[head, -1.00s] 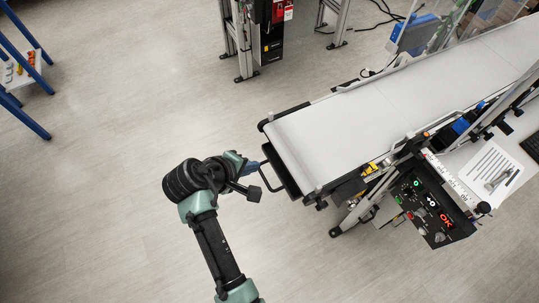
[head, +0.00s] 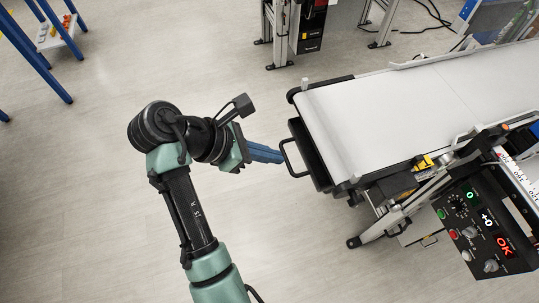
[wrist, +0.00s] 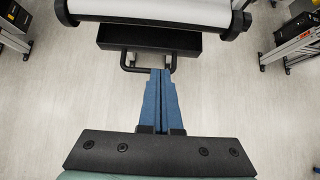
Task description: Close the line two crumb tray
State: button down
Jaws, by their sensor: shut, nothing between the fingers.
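The crumb tray (head: 309,153) is a black tray at the near end of the conveyor, sticking out from under the white belt. It has a black bar handle (head: 287,158) on its outer face. In the wrist view the tray (wrist: 150,38) lies ahead, under the belt end, with its handle (wrist: 127,67) toward me. My gripper (head: 281,157) has blue fingers, shut and empty, with the tips at the handle.
The white conveyor belt (head: 390,105) runs to the upper right. A control box (head: 487,233) with lit displays hangs at its right side. A blue-framed rack (head: 50,45) stands at the upper left. The floor (head: 90,200) around my arm is clear.

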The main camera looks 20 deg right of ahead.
aim_at(310, 162)
jog(key=x, duration=0.6)
jog(key=shift+d+f, duration=0.3)
jog(key=shift+d+r, duration=0.15)
jog(key=shift+d, duration=0.1)
jog(key=d+p, duration=0.3)
jog(key=shift+d, duration=0.4)
